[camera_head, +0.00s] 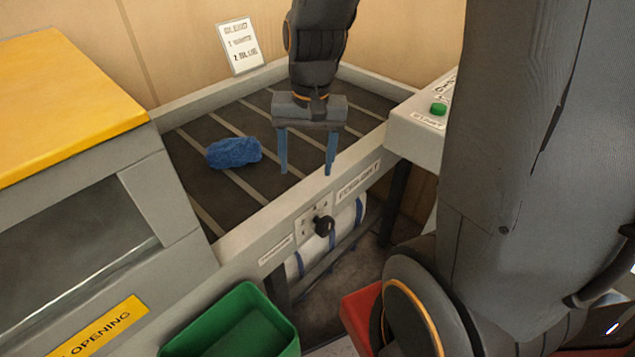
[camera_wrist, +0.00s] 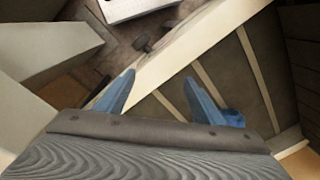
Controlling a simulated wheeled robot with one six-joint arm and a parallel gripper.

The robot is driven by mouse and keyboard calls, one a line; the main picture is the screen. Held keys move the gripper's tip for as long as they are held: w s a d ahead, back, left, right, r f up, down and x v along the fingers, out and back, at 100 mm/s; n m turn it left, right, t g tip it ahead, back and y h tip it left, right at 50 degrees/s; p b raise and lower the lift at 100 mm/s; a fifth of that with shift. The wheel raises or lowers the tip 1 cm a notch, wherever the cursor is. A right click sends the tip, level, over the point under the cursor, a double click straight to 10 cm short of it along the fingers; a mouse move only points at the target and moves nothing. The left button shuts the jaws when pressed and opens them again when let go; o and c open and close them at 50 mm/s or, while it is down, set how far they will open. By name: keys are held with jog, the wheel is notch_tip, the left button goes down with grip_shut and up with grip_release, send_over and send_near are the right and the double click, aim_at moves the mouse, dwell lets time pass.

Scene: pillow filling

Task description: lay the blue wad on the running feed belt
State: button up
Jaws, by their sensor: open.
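The blue wad (camera_head: 233,152) lies on the dark feed belt (camera_head: 300,105) with pale cross stripes, on its left part near the grey machine. My gripper (camera_head: 307,170), with blue fingers, points down over the belt's front edge, to the right of the wad and apart from it. It is open, with nothing between its fingers. In the wrist view, the open gripper (camera_wrist: 160,77) is above the pale front rail, and a bit of the blue wad (camera_wrist: 235,118) shows beside the right finger, mostly hidden.
A grey machine with a yellow top (camera_head: 65,95) stands at the belt's left end. A green bin (camera_head: 235,325) is in front, with a red box (camera_head: 360,310) to its right. A black knob (camera_head: 323,225) sticks out of the front rail. A green button (camera_head: 438,109) is on the right panel.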

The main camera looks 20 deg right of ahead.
jog(key=s+f+n, duration=0.1)
jog(key=s+n, duration=0.4)
jog(key=s, duration=0.1)
jog(key=shift+s+a+f+h, duration=0.15)
jog(key=shift+s+h, duration=0.15)
jog(key=shift+s, duration=0.1)
dwell(4.8)
